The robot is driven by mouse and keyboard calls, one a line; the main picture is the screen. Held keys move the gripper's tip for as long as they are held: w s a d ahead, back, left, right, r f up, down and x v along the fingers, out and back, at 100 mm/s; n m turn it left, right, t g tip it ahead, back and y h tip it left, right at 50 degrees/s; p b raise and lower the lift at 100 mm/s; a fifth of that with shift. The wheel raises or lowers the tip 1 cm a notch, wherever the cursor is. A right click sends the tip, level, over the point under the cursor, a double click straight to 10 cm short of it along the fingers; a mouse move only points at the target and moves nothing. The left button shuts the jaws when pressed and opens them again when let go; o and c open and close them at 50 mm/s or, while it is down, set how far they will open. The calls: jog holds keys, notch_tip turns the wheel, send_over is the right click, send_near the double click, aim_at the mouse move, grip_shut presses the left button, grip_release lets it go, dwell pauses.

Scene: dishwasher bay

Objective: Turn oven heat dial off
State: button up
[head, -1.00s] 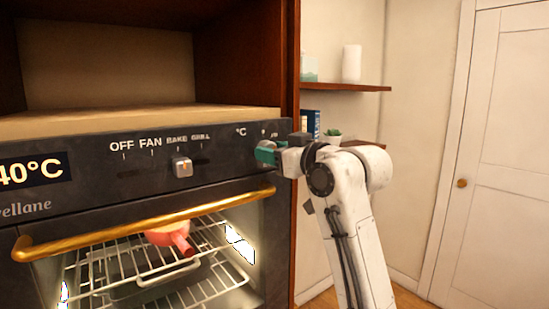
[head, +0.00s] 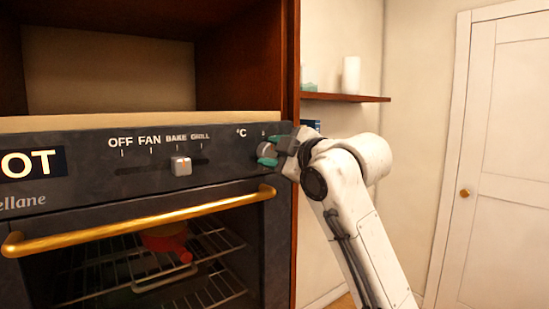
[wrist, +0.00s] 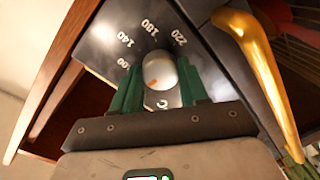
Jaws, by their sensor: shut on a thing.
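The pale round heat dial (head: 266,150) is at the right end of the dark oven panel, to the right of the "°C" label. My gripper (head: 268,150) has its green fingers on either side of the dial. In the wrist view, the fingers (wrist: 158,88) are shut on the dial (wrist: 160,68). The dial's red mark points to the lower left, below the visible numbers 140, 180 and 220. Part of the scale near the fingers is hidden. The display (head: 31,162) at the left reads "OT", cut off by the picture edge.
A separate mode slider knob (head: 181,166) stands under BAKE. The gold door handle (head: 140,222) sticks out below the panel. The oven is dark inside, with a red item (head: 170,243) on a rack. A wooden cabinet edge (head: 293,70) stands close at the right.

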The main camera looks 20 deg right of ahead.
jog(key=shift+f+n, duration=0.1)
jog(key=shift+n, duration=0.5)
jog(key=o, duration=1.1)
jog(key=shift+c, duration=0.2)
jog(key=b+v, duration=0.3)
jog(key=v, duration=0.7)
jog(key=shift+s, duration=0.4)
